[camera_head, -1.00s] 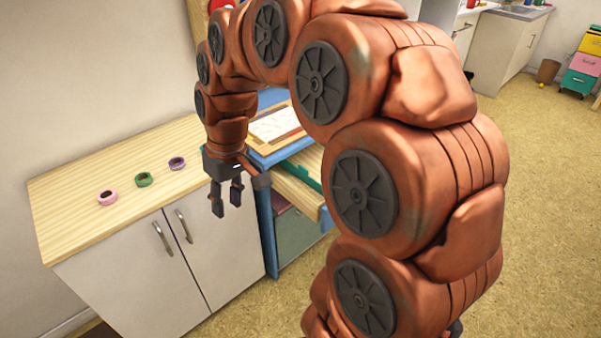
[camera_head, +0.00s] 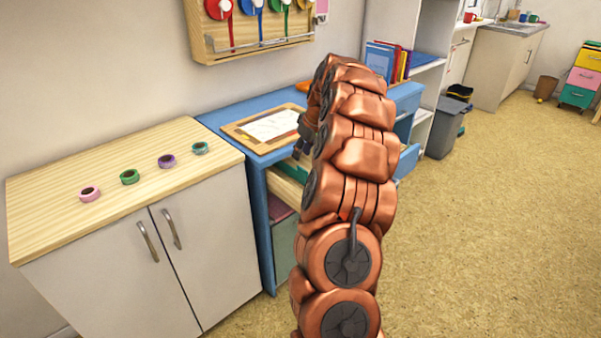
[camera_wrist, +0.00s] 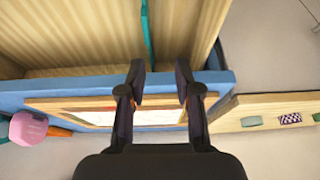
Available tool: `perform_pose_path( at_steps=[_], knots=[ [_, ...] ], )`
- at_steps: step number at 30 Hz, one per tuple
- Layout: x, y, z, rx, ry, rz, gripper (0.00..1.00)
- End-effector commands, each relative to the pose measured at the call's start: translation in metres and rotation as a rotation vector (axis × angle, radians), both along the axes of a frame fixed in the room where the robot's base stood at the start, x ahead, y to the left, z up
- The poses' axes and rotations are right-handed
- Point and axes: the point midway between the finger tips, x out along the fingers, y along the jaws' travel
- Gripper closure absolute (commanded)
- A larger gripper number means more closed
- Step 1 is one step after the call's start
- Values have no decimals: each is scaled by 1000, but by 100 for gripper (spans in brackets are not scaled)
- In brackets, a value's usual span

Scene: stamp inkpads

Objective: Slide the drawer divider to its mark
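The open wooden drawer (camera_head: 286,187) juts from the blue desk (camera_head: 232,118); the arm hides part of it. The divider is a thin teal strip (camera_wrist: 148,28) running lengthwise inside the drawer (camera_wrist: 75,40) in the wrist view. A bit of green-teal also shows in the drawer in the head view (camera_head: 297,172). My gripper (camera_wrist: 160,72) is open and empty, its two dark fingers apart. The divider's near end appears in line with the gap between them; depth is unclear. In the head view, the gripper (camera_head: 302,148) is partly hidden behind my arm. I cannot make out the mark.
A framed paper board (camera_head: 268,127) lies on the desk. The white cabinet (camera_head: 140,255) at left has several tape rolls on its wooden top, including a pink one (camera_head: 89,193). A grey bin (camera_head: 445,125) stands behind right. The floor at right is clear.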

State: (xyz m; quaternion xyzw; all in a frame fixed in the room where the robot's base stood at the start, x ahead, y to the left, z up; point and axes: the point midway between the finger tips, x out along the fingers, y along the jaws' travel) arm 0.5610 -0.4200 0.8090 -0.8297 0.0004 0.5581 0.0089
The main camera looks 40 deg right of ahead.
Motion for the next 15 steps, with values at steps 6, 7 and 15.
perform_pose_path(
  at_steps=[6,7,15],
  knots=[
    [-2,-19,-10,-16,-7,-12,67],
    [-1,-19,-11,-15,-7,-12,67],
    [10,-17,-40,-11,-2,-11,67]
  ],
)
